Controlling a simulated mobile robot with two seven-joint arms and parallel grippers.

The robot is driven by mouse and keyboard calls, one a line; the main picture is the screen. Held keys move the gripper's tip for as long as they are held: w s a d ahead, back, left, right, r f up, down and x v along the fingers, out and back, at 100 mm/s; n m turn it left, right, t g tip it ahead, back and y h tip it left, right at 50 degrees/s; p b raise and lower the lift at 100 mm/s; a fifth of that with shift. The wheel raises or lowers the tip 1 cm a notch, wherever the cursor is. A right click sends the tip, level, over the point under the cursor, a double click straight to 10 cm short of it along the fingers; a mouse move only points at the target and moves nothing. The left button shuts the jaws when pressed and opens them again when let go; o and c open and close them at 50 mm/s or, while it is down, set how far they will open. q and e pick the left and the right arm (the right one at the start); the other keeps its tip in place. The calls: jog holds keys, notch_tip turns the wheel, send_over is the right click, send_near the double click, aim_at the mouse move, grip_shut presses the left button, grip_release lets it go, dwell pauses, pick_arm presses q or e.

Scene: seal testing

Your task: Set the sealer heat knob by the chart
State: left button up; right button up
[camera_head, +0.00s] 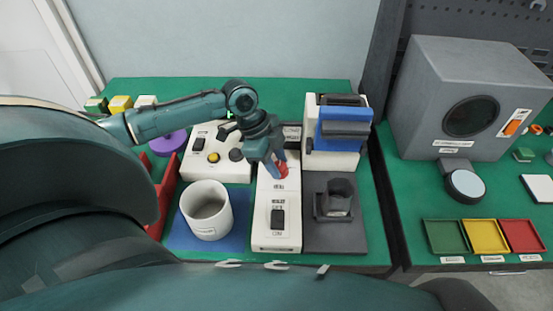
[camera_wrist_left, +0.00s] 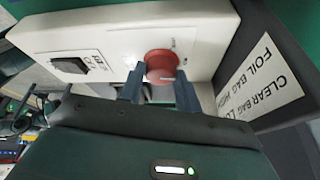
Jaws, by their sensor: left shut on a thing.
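The sealer (camera_head: 277,225) is a long white unit on the green bench, with a black switch near its front end. Its red heat knob (camera_head: 283,170) is partly covered by my left gripper (camera_head: 277,163) in the head view. In the left wrist view the red knob (camera_wrist_left: 161,66) sits between the two fingers of my left gripper (camera_wrist_left: 158,88), which is shut on it. The chart (camera_wrist_left: 263,83) is a white label beside the sealer, reading "FOIL BAG HIGH" and "CLEAR BAG LO", partly cut off. My right gripper is not in view.
A white mug (camera_head: 207,212) stands on a blue mat left of the sealer. A blue and white device (camera_head: 338,130) stands behind right, with a dark fixture (camera_head: 335,203) in front of it. A grey box (camera_head: 455,95) and green, yellow and red trays (camera_head: 485,254) are at right.

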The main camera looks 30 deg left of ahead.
pick_arm(q)
jog(key=m+g, duration=0.1)
jog(key=m, duration=0.1)
jog(key=m+g+p, duration=0.1)
jog(key=m, duration=0.2)
jog(key=shift+w, duration=0.2)
jog(key=m+g, duration=0.1)
jog(key=m, duration=0.2)
jog(key=m+g, duration=0.1)
jog(key=m, duration=0.1)
jog(key=shift+w+m, duration=0.15)
jog(key=shift+m, duration=0.25)
jog(key=o, duration=1)
jog(key=shift+c, duration=0.2)
jog(key=b+v, duration=0.1)
jog(key=v, duration=1.2)
jog(key=shift+d+r, duration=0.15)
jog(key=shift+d, duration=0.1)
jog(key=shift+w, duration=0.1)
